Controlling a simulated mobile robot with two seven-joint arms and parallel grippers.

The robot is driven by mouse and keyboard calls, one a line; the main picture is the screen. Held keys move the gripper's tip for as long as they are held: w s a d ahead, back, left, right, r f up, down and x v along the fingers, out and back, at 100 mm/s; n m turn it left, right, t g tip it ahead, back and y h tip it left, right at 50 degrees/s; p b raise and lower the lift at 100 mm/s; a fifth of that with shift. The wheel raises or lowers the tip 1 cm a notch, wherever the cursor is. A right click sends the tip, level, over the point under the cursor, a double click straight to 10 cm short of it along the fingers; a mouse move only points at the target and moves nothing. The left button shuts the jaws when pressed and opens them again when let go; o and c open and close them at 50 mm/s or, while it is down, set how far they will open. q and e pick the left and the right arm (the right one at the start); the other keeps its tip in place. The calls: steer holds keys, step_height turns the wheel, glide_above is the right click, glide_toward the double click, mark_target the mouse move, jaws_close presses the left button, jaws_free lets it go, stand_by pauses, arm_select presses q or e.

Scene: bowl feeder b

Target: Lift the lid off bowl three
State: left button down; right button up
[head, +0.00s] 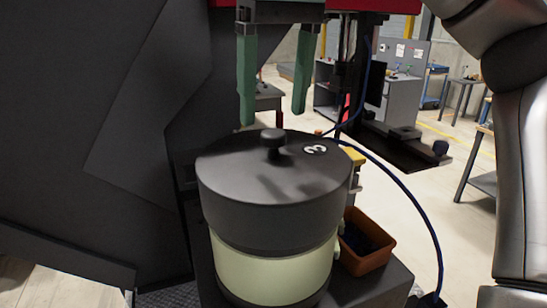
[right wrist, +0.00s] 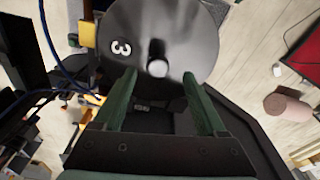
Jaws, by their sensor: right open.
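Bowl three (head: 270,268) is a pale green round bowl standing on a dark stand. Its dark grey lid (head: 250,190) sits on top, with a white "3" and a black knob (head: 272,138) in the middle. My right gripper (head: 272,118) has green fingers. It is open and empty, with its fingers pointing down above and behind the lid in the head view. In the right wrist view the lid (right wrist: 190,30) and its pale-looking knob (right wrist: 157,68) lie just beyond the gap between the fingertips (right wrist: 160,75). My left gripper is not in view.
An orange-brown bin (head: 378,262) with dark contents stands right of the bowl. A blue cable (head: 410,195) arcs past it. A large dark panel (head: 90,130) fills the left side. Workbenches stand far back.

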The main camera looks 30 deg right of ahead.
mark_target(274, 132)
steer(key=shift+w+d+f, duration=0.1)
steer(key=shift+w+f, duration=0.05)
steer(key=shift+f, duration=0.7)
steer(key=shift+w+d+f, duration=0.1)
steer(key=shift+w+f, duration=0.05)
steer(key=shift+f, duration=0.75)
steer(key=shift+w+f, duration=0.15)
steer(key=shift+f, duration=0.7)
jaws_close()
